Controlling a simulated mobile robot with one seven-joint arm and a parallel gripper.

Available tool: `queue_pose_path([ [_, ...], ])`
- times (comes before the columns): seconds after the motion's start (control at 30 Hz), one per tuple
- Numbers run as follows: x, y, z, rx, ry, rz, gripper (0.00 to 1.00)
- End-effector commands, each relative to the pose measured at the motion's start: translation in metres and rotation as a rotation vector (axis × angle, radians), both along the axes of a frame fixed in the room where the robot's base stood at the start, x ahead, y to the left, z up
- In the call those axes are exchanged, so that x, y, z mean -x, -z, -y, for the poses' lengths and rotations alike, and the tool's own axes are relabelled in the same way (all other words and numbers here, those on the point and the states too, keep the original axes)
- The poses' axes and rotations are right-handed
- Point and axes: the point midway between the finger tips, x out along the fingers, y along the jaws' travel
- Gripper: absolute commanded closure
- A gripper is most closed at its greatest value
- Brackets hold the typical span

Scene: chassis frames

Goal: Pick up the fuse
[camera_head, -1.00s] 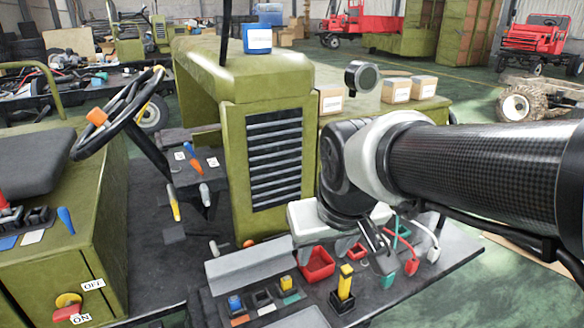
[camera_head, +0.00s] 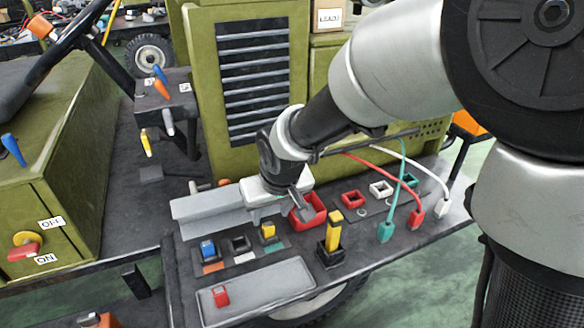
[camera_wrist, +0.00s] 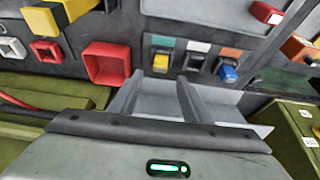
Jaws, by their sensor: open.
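A small red block (camera_head: 221,296), which looks like a loose fuse, lies on a grey plate (camera_head: 262,287) at the panel's front; it also shows at the top right of the wrist view (camera_wrist: 266,13). A blue fuse-like block (camera_head: 207,250) and a yellow one (camera_head: 268,232) sit in sockets, with a dark, seemingly empty socket (camera_head: 240,244) between them. The frames do not tell which one is the fuse meant. My gripper (camera_head: 277,214) is open and empty above the panel, behind the yellow block and beside the red bin. Its fingers (camera_wrist: 160,84) point toward the socket row.
A red open bin (camera_head: 307,212) is close to my gripper. A yellow-handled lever (camera_head: 333,232) stands upright right of the sockets. Red, green and white cables with plugs (camera_head: 415,212) lie to the right. A grey bracket (camera_head: 205,207) and the green hood (camera_head: 200,90) are behind.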

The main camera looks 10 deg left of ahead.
Motion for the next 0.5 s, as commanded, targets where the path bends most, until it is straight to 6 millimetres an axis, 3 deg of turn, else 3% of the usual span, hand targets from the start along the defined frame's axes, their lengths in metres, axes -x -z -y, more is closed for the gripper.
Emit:
queue_pose_path([
  [0.17, -0.003, 0.011, -0.002, 0.001, -0.001, -0.001, 0.56],
  [0.5, -0.017, 0.052, -0.012, 0.000, -0.001, -0.001, 0.56],
])
